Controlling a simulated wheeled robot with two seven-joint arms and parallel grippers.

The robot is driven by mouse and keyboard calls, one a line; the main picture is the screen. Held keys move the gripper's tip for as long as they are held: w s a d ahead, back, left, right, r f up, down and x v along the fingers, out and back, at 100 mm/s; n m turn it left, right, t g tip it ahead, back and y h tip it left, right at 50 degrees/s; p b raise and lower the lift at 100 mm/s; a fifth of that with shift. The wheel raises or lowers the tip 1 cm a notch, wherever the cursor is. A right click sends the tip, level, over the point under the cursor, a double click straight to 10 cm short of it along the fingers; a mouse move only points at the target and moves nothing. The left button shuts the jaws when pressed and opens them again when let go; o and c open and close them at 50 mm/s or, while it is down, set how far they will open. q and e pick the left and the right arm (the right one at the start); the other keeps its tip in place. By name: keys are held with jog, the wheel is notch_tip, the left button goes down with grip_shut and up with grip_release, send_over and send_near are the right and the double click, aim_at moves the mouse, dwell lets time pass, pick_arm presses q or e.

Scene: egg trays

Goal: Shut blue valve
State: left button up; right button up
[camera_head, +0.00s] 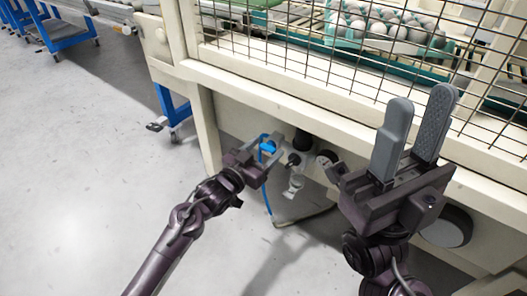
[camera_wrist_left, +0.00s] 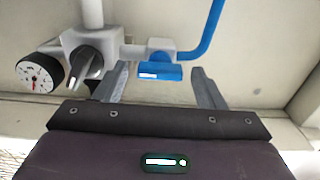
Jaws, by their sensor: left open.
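The blue valve (camera_wrist_left: 158,71) is a small blue handle on a white pipe fitting, with a blue hose rising from its right side. In the left wrist view it sits between the two fingers of my left gripper (camera_wrist_left: 165,85), which is open. The fingers stand apart on either side of it; I cannot tell whether either one touches it. In the head view the blue valve (camera_head: 267,147) is partly hidden by the left gripper (camera_head: 262,147). My right gripper (camera_head: 417,122) is open and empty, raised in front of the wire cage.
A round pressure gauge (camera_wrist_left: 38,73) and a dark knob (camera_wrist_left: 86,67) sit left of the valve in the wrist view. A cream machine frame (camera_head: 207,130) surrounds the fittings. Wire mesh (camera_head: 330,60) encloses trays of eggs above. Grey floor is clear at left.

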pick_arm(q)
jog(key=shift+c, duration=0.2)
jog(key=c, duration=0.9)
jog(key=shift+c, duration=0.2)
